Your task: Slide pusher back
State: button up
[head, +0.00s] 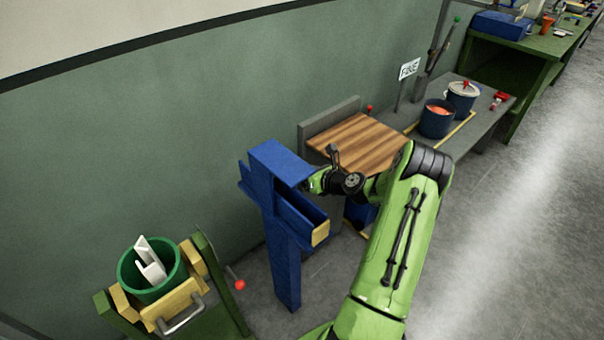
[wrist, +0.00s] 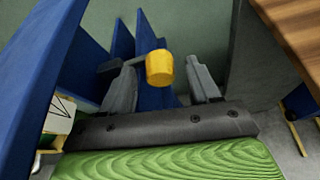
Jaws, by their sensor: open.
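A yellow cylindrical knob (wrist: 160,68), which looks like the pusher's handle, stands out in front of blue panels (wrist: 148,45) in the wrist view. My gripper (wrist: 162,84) is open, with one grey finger on each side of the knob. I cannot tell whether either finger touches it. In the head view my gripper (head: 316,181) is beside the top of the blue stand (head: 270,190), at its right. The knob is not visible there. A blue trough (head: 298,212) with a pale yellow end slopes down from the stand.
A wooden-topped table (head: 358,140) is close to the right of the stand. A green bin (head: 150,272) with a white profile piece sits in a green and yellow holder at lower left. A grey bench (head: 480,118) with two blue pots is farther back. Grey floor is open at right.

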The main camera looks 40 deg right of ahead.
jog(key=p+v, duration=0.2)
jog(key=v, duration=1.3)
jog(key=shift+s+r, duration=0.2)
jog(key=shift+s, duration=0.1)
jog(key=shift+d+f, duration=0.1)
